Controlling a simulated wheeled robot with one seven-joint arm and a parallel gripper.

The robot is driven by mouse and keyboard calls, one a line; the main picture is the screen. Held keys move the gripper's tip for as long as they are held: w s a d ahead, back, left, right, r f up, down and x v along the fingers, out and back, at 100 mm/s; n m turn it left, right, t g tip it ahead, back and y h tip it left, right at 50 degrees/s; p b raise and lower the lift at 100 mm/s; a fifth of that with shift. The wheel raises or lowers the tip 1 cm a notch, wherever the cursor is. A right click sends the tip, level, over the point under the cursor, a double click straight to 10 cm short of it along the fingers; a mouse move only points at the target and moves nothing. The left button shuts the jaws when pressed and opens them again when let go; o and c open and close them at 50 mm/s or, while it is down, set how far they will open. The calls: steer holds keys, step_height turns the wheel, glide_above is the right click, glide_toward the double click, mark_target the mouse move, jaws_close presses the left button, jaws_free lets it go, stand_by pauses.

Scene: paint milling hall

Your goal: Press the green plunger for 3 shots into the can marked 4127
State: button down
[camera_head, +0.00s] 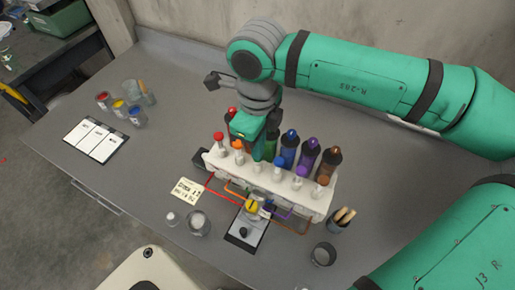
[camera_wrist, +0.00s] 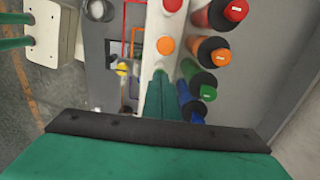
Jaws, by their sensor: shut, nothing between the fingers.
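A white dispenser rack (camera_head: 300,192) carries a row of coloured plungers with bottles behind them. My gripper (camera_wrist: 160,78) is shut and empty, its green fingers pointing down over the rack just past the orange plunger (camera_wrist: 166,45). In the head view my gripper (camera_head: 258,152) is between the orange and light-blue plungers. The green plunger is hidden under or behind my fingers, so contact cannot be told. The green bottle (camera_wrist: 205,92) stands beside them. A yellow piece (camera_head: 252,206) sits at the outlet, above a dark plate (camera_head: 246,236). No can marking 4127 is readable.
A clear cup (camera_head: 199,221) and a small white-capped piece (camera_head: 171,218) stand left of the plate. A grey can (camera_head: 323,254) and a holder with wooden sticks (camera_head: 342,219) are at right. A handwritten note (camera_head: 186,191), clipboard (camera_head: 96,139) and paint jars (camera_head: 136,115) lie left.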

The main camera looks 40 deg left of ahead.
steer(key=shift+r, duration=1.55)
steer(key=shift+f, duration=0.1)
steer(key=shift+f, duration=1.45)
steer(key=shift+r, duration=1.55)
steer(key=shift+f, duration=0.15)
